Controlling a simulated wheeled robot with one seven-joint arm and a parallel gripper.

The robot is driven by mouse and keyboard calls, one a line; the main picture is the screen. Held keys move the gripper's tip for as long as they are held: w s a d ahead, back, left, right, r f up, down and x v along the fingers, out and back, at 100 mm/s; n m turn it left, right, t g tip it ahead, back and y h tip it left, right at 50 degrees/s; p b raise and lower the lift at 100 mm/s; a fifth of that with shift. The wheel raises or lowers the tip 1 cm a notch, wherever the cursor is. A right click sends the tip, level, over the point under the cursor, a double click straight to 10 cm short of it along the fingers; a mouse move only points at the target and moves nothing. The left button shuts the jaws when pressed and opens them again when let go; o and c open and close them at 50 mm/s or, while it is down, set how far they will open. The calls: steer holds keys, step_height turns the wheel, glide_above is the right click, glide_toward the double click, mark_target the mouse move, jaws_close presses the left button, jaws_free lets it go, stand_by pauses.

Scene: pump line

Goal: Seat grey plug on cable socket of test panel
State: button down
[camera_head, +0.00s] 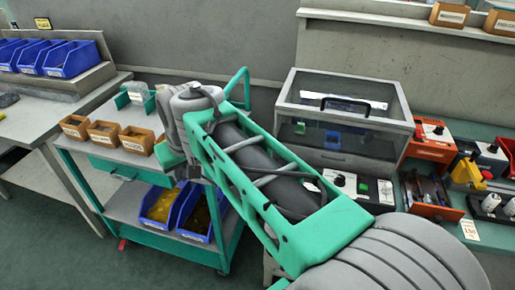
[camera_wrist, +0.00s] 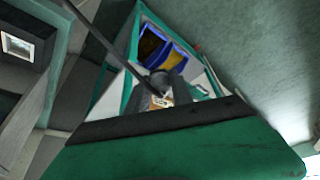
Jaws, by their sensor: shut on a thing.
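My gripper (camera_head: 192,172) hangs beside the green cart, below the bend of my arm, and is mostly hidden by it. In the wrist view, grey shapes (camera_wrist: 163,84) show at the gripper, in front of the cart. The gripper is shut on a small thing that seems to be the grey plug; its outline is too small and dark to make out.
The green cart (camera_head: 160,160) carries several small orange bins (camera_head: 104,133) on top and blue bins (camera_head: 195,212) below. A clear-lidded case (camera_head: 350,135) stands behind the panel. Orange units (camera_head: 430,138) and a tool rack (camera_head: 428,195) crowd the right bench. Floor left of the cart is free.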

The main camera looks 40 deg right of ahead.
steer(key=d+r+n+y+p, duration=0.1)
steer(key=d+n+p, duration=0.2)
steer(key=d+p, duration=1.05)
steer(key=s+d+f+n+y+p, duration=0.1)
steer(key=s+d+p, duration=0.2)
steer(key=d, duration=0.3)
steer(key=s+d+f+n+p, duration=0.1)
steer(key=s+d+f+p, duration=0.15)
steer(key=d, duration=0.45)
steer(key=shift+g, duration=0.3)
steer(key=f+b, duration=0.2)
steer(key=f, duration=0.1)
steer(key=f+b, duration=0.1)
steer(key=shift+s+a+f, duration=0.1)
steer(key=shift+s+f, duration=0.3)
steer(key=shift+s+b, duration=0.2)
steer(key=shift+b, duration=0.2)
steer(key=shift+f+b, duration=0.6)
steer(key=shift+b, duration=0.25)
steer(key=shift+s+f, duration=0.15)
steer(key=shift+f, duration=0.05)
